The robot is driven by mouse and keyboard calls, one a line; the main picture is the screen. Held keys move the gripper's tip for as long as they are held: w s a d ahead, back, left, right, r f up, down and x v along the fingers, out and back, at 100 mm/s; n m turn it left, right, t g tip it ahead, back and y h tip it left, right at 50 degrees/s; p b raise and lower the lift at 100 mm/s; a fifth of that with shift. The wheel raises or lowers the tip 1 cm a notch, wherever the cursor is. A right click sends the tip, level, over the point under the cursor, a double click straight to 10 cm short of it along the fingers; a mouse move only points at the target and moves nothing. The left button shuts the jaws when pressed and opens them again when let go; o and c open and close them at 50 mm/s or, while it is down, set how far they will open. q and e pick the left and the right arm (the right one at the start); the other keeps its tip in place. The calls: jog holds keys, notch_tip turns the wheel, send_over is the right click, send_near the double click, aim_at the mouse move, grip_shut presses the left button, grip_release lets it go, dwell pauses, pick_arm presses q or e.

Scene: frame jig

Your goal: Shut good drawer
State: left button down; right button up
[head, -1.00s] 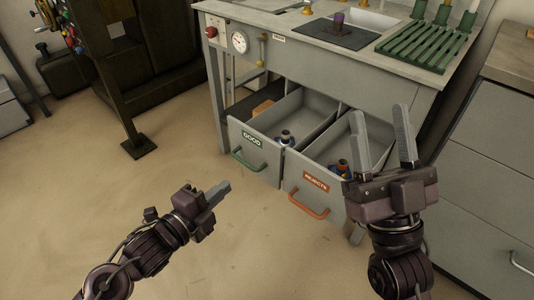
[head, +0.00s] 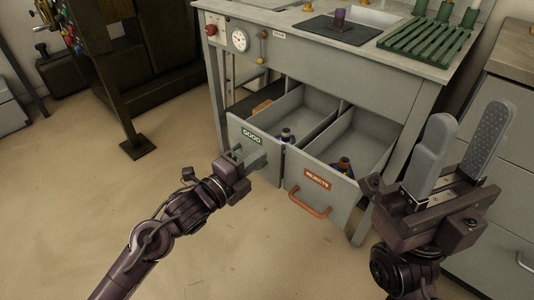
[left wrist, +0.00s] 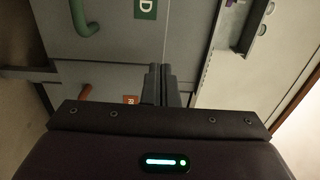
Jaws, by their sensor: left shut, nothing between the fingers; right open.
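The good drawer (head: 233,131), grey with a green GOOD label (head: 252,137), stands pulled out from the workbench. Its front also shows in the left wrist view (left wrist: 115,50), with the green handle (left wrist: 84,20). My left gripper (head: 262,161) is shut and empty in front of the drawer front, covering most of the handle in the head view; I cannot tell whether it touches. In the left wrist view its fingers (left wrist: 161,82) are together. My right gripper (head: 463,145) is open and empty, to the right of the rejects drawer (head: 345,191).
The rejects drawer, with an orange handle (head: 309,204), is also open. Both drawers hold small parts. The workbench (head: 350,78) carries a gauge (head: 240,40), a dark mat (head: 340,30) and a green rack (head: 428,44). A grey cabinet (head: 505,130) stands right.

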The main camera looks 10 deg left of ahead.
aim_at(276, 144)
pick_arm(q)
jog(key=x, duration=0.3)
jog(key=shift+w+d+b, duration=0.15)
jog(key=shift+w+b, duration=0.1)
jog(key=shift+b, duration=0.1)
jog(key=x, duration=0.8)
jog(key=shift+w+d, duration=0.25)
jog(key=shift+w, duration=0.05)
jog(key=shift+a, duration=0.1)
